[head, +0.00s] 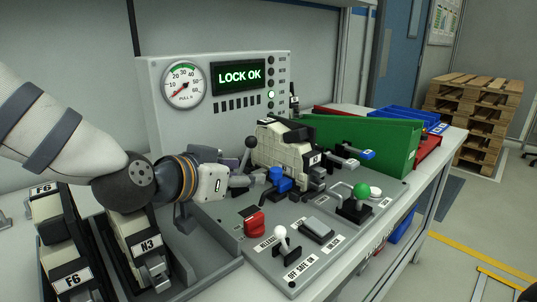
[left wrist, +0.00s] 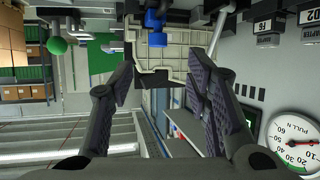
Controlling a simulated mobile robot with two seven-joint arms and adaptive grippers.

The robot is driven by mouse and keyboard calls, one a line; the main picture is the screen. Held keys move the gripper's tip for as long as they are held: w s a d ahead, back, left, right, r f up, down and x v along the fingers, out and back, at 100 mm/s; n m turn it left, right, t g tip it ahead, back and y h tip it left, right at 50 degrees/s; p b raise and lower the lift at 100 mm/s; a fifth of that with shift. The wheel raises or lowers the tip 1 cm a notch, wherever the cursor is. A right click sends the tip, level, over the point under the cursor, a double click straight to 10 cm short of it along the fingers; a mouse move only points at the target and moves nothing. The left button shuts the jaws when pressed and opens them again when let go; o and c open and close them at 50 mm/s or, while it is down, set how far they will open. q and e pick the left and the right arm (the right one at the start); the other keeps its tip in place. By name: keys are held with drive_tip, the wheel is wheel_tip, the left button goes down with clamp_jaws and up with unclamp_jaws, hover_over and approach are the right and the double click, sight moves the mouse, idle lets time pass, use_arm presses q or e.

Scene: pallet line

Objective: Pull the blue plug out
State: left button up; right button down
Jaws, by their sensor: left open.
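A blue plug (head: 279,181) shows just beyond my left gripper, low at the front of a cream ribbed connector block (head: 282,146). My left gripper (head: 250,181) is open, with its fingers pointing right toward the plug and block. In the left wrist view the blue plug (left wrist: 155,28) is at the top centre, above the gap between the open fingertips (left wrist: 160,80). The block (left wrist: 178,45) lies behind that gap. I see nothing between the fingers. My right gripper is in neither view.
A grey panel with a gauge (head: 183,85) and a lit "LOCK OK" display (head: 239,76) stands behind. A red knob (head: 254,222), a white-topped lever (head: 281,233) and a green-knobbed lever (head: 359,198) stand in front. Labelled connectors (head: 140,246) are at left, a green bin (head: 375,142) at right.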

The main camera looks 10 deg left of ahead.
sight(274, 171)
use_arm(q)
drive_tip(key=b+x, duration=0.2)
drive_tip(key=x, duration=0.8)
drive_tip(key=shift+w+d, duration=0.4)
drive_tip(key=shift+w, duration=0.3)
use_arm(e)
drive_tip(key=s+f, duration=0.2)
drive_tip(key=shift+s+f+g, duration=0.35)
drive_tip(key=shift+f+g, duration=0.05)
use_arm(q)
drive_tip(key=shift+r, duration=0.1)
